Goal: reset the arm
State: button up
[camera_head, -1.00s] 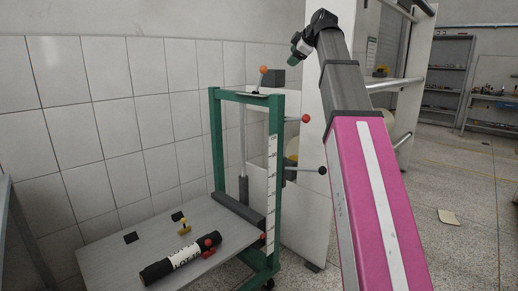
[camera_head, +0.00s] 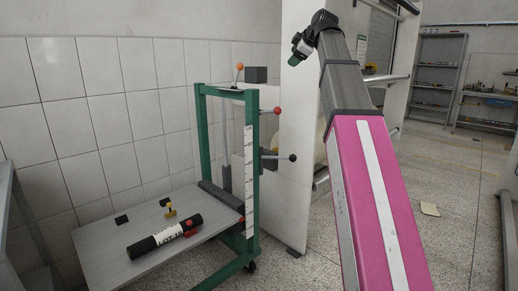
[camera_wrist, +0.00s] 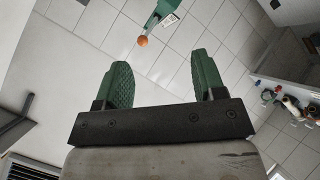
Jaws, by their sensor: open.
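My arm, pink and grey, stands raised on the right in the head view. My gripper (camera_head: 299,45) is at its top, small and dark with green fingers. In the wrist view my gripper (camera_wrist: 162,85) shows two green ridged fingers, wide apart, with nothing between them. It is held in the air, clear of everything on the cart.
A green-framed cart (camera_head: 204,150) with coloured knobs stands left of my arm. Its grey shelf (camera_head: 100,258) holds a black labelled roll (camera_head: 163,237) and a yellow-handled piece (camera_head: 170,210). A paper piece (camera_head: 429,209) lies on open floor at right. Shelves (camera_head: 440,75) stand behind.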

notch_tip(320, 180, down, 43)
jog(key=s+d+m+g+h, duration=0.25)
jog(key=m+g, duration=0.25)
jog(key=m, duration=0.4)
jog(key=s+f+m+g+h, duration=0.1)
jog(key=s+f+m, duration=0.1)
jog(key=s+f, duration=0.5)
jog(key=s+d+f+m+g+h, duration=0.1)
jog(key=s+f+m+g, duration=0.1)
jog(key=s+f, duration=0.5)
jog(key=s+d+f+m+g+h, duration=0.1)
jog(key=s+f+m, duration=0.2)
jog(key=f, duration=1.4)
jog(key=s, duration=0.4)
jog(key=shift+d+m, duration=0.25)
jog(key=shift+m, duration=0.15)
jog(key=shift+s, duration=0.1)
